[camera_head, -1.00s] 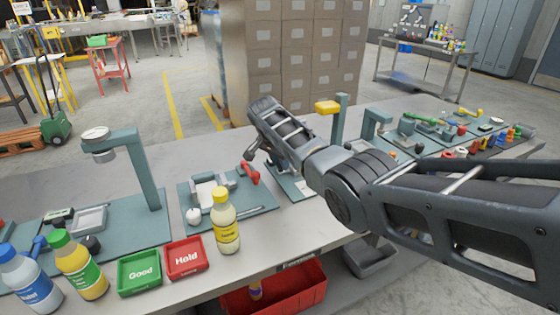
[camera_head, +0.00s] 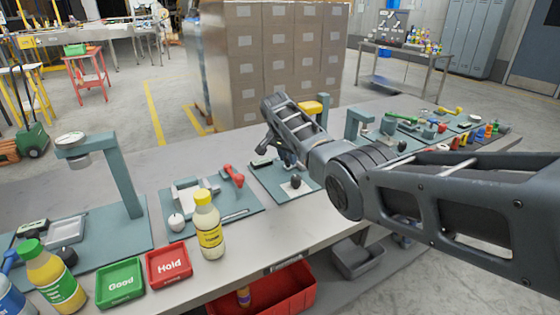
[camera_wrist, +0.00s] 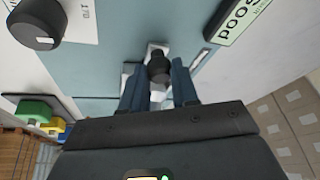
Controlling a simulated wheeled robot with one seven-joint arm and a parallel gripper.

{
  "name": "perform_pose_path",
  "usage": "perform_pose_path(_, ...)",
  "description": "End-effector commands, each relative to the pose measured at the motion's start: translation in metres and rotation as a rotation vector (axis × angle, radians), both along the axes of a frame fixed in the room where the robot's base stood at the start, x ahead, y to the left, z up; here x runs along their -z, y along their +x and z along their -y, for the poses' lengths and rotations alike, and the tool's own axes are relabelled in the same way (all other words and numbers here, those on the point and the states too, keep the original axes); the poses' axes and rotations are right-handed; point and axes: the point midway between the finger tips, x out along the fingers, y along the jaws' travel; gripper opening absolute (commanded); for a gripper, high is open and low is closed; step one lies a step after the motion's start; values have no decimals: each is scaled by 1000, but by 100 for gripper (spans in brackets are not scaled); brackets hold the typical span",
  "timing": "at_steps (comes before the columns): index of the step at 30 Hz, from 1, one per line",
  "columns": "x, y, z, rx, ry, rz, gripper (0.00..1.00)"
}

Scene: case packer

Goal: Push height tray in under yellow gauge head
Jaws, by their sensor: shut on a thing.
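The yellow gauge head (camera_head: 312,107) sits on a grey-green post behind my forearm in the head view. In the wrist view, my gripper (camera_wrist: 158,88) has its two blue-grey fingers shut on a dark knob (camera_wrist: 159,67). The knob stands on a small pale metal part (camera_wrist: 153,50), probably the height tray, over the grey-green station plate (camera_wrist: 105,30). Most of this part is hidden by the knob and fingers. In the head view, my arm hides the gripped knob. How far the tray sits under the gauge head cannot be told.
A second dark knob (camera_head: 296,181) stands on a white label at the plate's front; it shows large in the wrist view (camera_wrist: 38,22). A green-lit display (camera_wrist: 237,15) is close by. A yellow-capped bottle (camera_head: 208,225) and red Hold tray (camera_head: 168,263) stand left of the station.

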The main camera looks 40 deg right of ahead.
Motion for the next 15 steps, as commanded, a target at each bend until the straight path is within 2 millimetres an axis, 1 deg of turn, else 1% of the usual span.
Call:
perform_pose_path(1,-1,0,3,1,-3,4,0)
perform_pose_path(9,-2,-1,5,3,-5,4,0)
perform_pose_path(10,-2,-1,5,3,-5,4,32)
perform_pose_path(15,-1,-1,4,3,-3,3,48)
